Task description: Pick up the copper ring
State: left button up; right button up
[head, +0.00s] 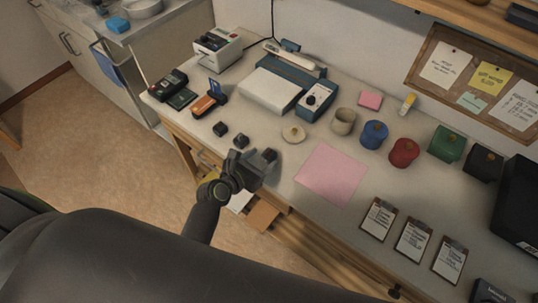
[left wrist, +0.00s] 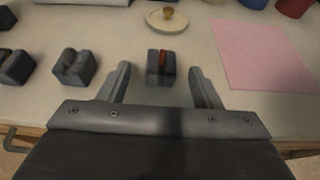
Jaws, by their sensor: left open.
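A small reddish copper-coloured piece (left wrist: 163,59), which looks like the copper ring seen edge-on, sits in the slot of a dark grey block (left wrist: 153,78). The block stands on the worktop. My left gripper (left wrist: 160,82) is open and empty. In the left wrist view its two fingers are apart, one on either side of the block's near side, with the block ahead between them. In the head view my left gripper (head: 262,163) is over the front edge of the worktop and partly hides this block. My right gripper is not in view.
Two similar dark blocks (head: 220,129) (head: 241,141) stand to the left. A round cream dish (head: 293,133) with a small knob is behind. A pink sheet (head: 331,174) lies to the right. Cups and coloured canisters (head: 374,135) stand farther back.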

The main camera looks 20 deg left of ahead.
aim_at(267, 155)
pick_arm(q)
jog(key=shift+r+x, duration=0.15)
jog(key=shift+x, duration=1.2)
jog(key=shift+r+x, duration=0.1)
jog(key=shift+x, duration=1.2)
jog(key=shift+d, duration=0.1)
